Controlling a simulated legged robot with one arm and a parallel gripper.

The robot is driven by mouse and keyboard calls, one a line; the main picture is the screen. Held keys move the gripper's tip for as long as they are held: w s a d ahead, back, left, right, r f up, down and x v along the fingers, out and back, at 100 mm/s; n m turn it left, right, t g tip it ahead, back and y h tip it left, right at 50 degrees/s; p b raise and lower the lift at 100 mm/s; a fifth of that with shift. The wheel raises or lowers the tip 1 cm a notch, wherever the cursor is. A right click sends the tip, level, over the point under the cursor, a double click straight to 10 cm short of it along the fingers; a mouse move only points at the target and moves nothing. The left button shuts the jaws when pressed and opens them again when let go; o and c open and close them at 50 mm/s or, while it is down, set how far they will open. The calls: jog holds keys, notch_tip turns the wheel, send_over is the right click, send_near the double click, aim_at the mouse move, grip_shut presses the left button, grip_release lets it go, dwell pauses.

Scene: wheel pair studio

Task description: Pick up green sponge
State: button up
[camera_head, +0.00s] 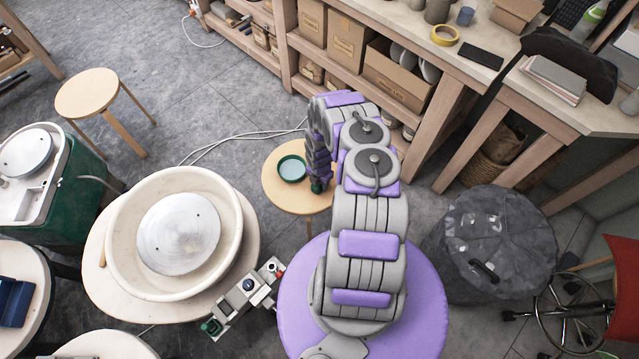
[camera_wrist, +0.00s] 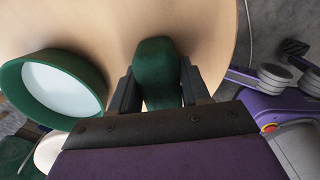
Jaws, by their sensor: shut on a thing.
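The green sponge (camera_wrist: 156,62) is dark green and sits between the two fingers of my gripper (camera_wrist: 158,85) in the wrist view. The fingers are shut on its sides. The sponge's far end reaches past the fingertips, over the light wooden stool top (camera_wrist: 205,25). In the head view my gripper (camera_head: 318,186) is at the right part of the small round stool (camera_head: 285,200), and a bit of green shows at its tip. I cannot tell whether the sponge still touches the stool top.
A green-rimmed bowl (camera_head: 291,168) with a pale inside stands on the stool, left of my gripper; it also shows in the wrist view (camera_wrist: 90,65). A pottery wheel (camera_head: 180,235) stands left. A wooden workbench (camera_head: 440,60) is behind. A dark bag-covered bin (camera_head: 490,245) stands right.

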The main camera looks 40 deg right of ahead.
jog(key=shift+r+p, duration=0.35)
jog(key=shift+r, duration=0.2)
jog(key=r, duration=0.1)
jog(key=r+p, duration=0.1)
jog(key=shift+s+r+p, duration=0.3)
jog(key=shift+r, duration=0.1)
jog(key=s+a+r+b, duration=0.1)
jog(key=s+a+b, duration=0.1)
jog(key=s, duration=1.3)
jog(key=shift+a+b, duration=0.4)
jog(key=shift+b, duration=0.35)
jog(key=shift+s, duration=0.1)
